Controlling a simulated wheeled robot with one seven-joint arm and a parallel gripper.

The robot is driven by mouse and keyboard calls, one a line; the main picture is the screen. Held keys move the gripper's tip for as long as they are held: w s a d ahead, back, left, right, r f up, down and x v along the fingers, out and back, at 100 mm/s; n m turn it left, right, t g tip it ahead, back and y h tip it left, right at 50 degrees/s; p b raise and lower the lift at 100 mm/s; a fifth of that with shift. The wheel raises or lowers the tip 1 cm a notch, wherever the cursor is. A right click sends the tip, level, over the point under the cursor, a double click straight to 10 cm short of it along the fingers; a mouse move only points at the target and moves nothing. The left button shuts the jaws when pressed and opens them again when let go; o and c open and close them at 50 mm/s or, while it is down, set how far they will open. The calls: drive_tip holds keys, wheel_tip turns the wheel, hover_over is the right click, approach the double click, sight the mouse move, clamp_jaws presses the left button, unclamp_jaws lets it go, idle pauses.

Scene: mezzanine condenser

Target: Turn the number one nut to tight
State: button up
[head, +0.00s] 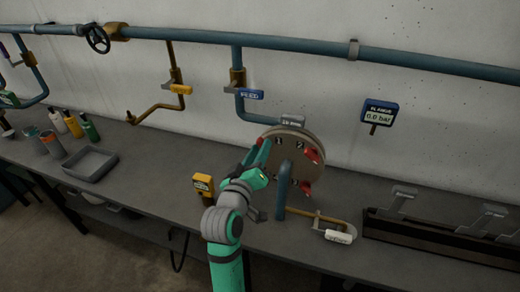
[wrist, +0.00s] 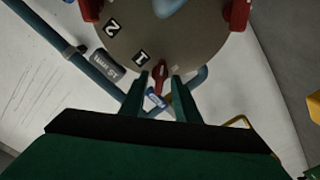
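The round tan plate (head: 290,150) stands upright on the bench and carries red nuts and printed numbers. The number one nut (wrist: 158,76) is red and sits at the plate's rim beside the printed 1 in the wrist view. My gripper (wrist: 160,82) is open, with one finger on each side of that nut and a small gap showing on both sides. In the head view my gripper (head: 262,154) reaches the plate's left edge and hides most of this nut. Other red nuts (head: 312,156) sit on the plate's right side, near the 2 and lower down.
A blue gauge (head: 379,112) on the wall reads 0.0 bar. A blue pipe (head: 284,190) rises in front of the plate. A yellow device (head: 203,185) stands left of my arm. A grey tray (head: 91,164) and several bottles stand farther left on the bench.

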drive_tip(key=shift+w+d, duration=0.1)
drive_tip(key=shift+w, duration=0.25)
drive_tip(key=shift+c, duration=0.6)
clamp_jaws()
drive_tip(key=shift+s+d+f+m, duration=0.1)
drive_tip(key=shift+m, duration=3.35)
drive_tip(key=shift+s+d+m, duration=0.1)
drive_tip(key=shift+m, duration=3.35)
drive_tip(key=shift+w, duration=0.1)
